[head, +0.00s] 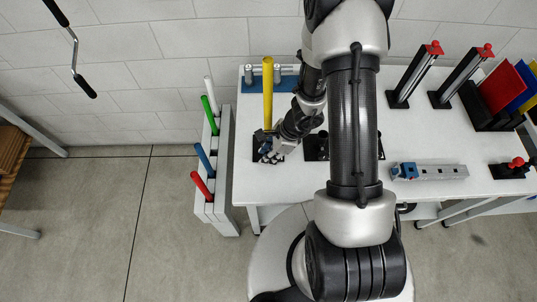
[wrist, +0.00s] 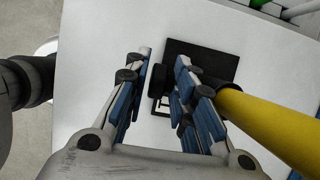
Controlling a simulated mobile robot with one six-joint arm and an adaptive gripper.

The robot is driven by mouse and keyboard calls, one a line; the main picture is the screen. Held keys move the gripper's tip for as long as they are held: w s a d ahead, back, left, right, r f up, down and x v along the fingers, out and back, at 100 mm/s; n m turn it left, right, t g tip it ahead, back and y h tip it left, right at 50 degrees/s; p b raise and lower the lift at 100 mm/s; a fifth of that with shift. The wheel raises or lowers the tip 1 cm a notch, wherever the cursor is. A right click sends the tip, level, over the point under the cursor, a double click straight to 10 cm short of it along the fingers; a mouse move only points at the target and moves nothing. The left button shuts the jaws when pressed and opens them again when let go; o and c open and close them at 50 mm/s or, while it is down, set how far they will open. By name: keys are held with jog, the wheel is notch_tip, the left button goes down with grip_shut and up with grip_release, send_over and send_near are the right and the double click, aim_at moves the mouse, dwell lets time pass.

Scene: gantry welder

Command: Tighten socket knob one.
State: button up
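A yellow rod (head: 267,92) stands in a socket on a square black base plate (wrist: 205,58) on the white table. The rod also shows in the wrist view (wrist: 270,128), running to the lower right. A small black knob (wrist: 155,80) is on the side of the socket, and I take it to be socket knob one. My gripper (wrist: 165,82) is open, with its blue-padded fingers apart and the knob between their tips, closer to the left finger. In the head view my gripper (head: 268,146) is low beside the rod's foot, and the knob is too small to make out.
A white rack (head: 222,178) at the table's left holds white, green, blue and red rods. Another black base (head: 314,148) is partly hidden behind my arm.

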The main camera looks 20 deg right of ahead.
jog(key=shift+c, duration=0.5)
grip_shut()
jog(key=b, duration=0.1)
jog(key=y+b, duration=0.1)
jog(key=shift+d+f+b, duration=0.2)
jog(key=shift+f+b, duration=0.05)
jog(key=shift+b, duration=0.1)
jog(key=y+b, duration=0.1)
jog(key=t+y+b, duration=0.1)
jog(key=b, duration=0.1)
jog(key=shift+s+d+f+y, duration=0.1)
jog(key=shift+d+y, duration=0.1)
jog(key=shift+y, duration=0.1)
jog(key=t+y+b, duration=0.1)
jog(key=y+b, duration=0.2)
jog(key=shift+d, duration=0.15)
jog(key=shift+s+t+y+b, duration=0.1)
jog(key=shift+t+y+b, duration=0.3)
jog(key=shift+y+b, duration=0.65)
